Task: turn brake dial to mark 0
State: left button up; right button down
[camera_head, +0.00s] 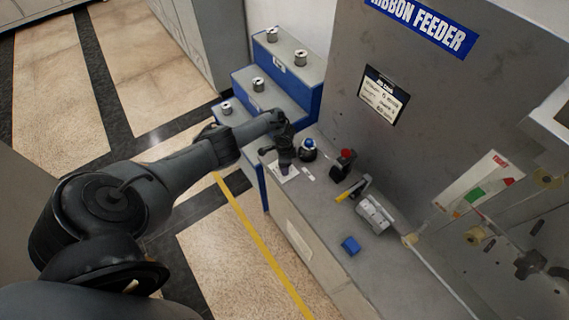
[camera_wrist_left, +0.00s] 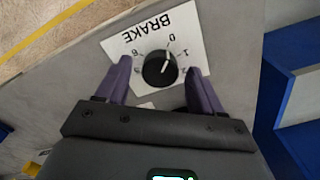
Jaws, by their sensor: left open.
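The black brake dial (camera_wrist_left: 160,69) sits on a white plate (camera_wrist_left: 185,25) with BRAKE printed upside down in the left wrist view. Its white pointer line points up and slightly right, near the 0 mark, seemingly between 0 and 1. My left gripper (camera_wrist_left: 160,82) is open, with one purple finger on each side of the dial; I cannot tell whether they touch it. In the head view my left gripper (camera_head: 284,166) points down over the white plate (camera_head: 274,173) and hides the dial. My right gripper is not in view.
A blue-capped knob (camera_head: 308,148), a red button (camera_head: 346,156), a yellow-handled lever (camera_head: 349,191) and a blue block (camera_head: 351,245) are on the grey bench (camera_head: 325,220). Blue-sided steps (camera_head: 265,92) with metal spools stand behind. The ribbon feeder panel (camera_head: 440,100) rises at right.

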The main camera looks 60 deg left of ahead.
pick_arm(q)
jog(key=shift+r+p, duration=0.3)
jog(key=shift+r, duration=0.2)
notch_tip(320, 180, up, 10)
jog(key=p, duration=0.3)
jog(key=shift+f, duration=0.15)
